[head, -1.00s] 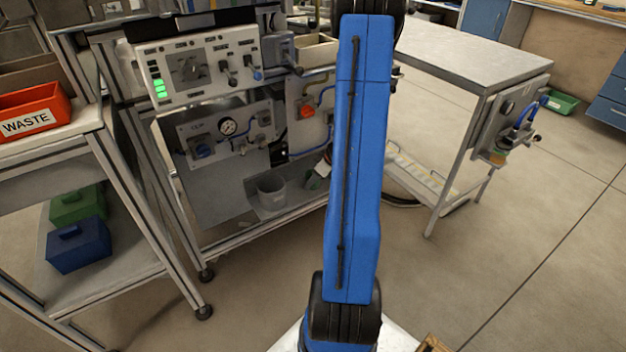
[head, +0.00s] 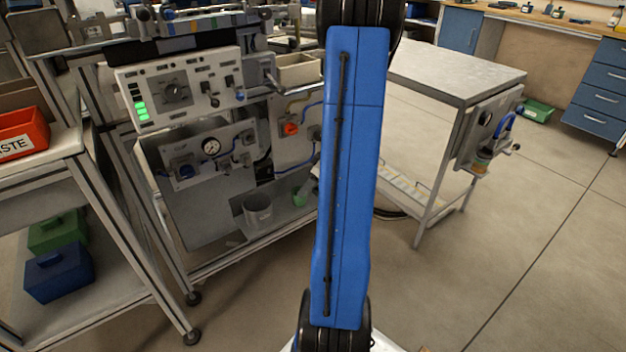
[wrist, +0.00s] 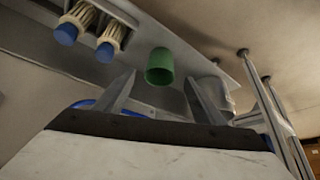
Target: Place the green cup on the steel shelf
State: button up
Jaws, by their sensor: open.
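The green cup (wrist: 160,67) shows in the wrist view, just beyond and between the fingertips of my gripper (wrist: 159,79). The gripper is open and its fingers are apart from each other, with nothing held. In the head view a small green shape, probably this cup (head: 301,196), is on the lower steel shelf (head: 280,222) of the instrument cart, beside a grey bucket (head: 258,210). My blue arm hides the area to its right, and my gripper does not show there. I cannot tell which surface the task calls the steel shelf.
In the wrist view, two brushes with blue ends (wrist: 85,32) lie at upper left and metal legs (wrist: 275,115) stand at right. In the head view, a steel-topped table (head: 455,65) stands right of my arm, and the orange waste bin (head: 22,133) is at left. Floor at right is clear.

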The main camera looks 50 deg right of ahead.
jog(key=shift+v, duration=1.85)
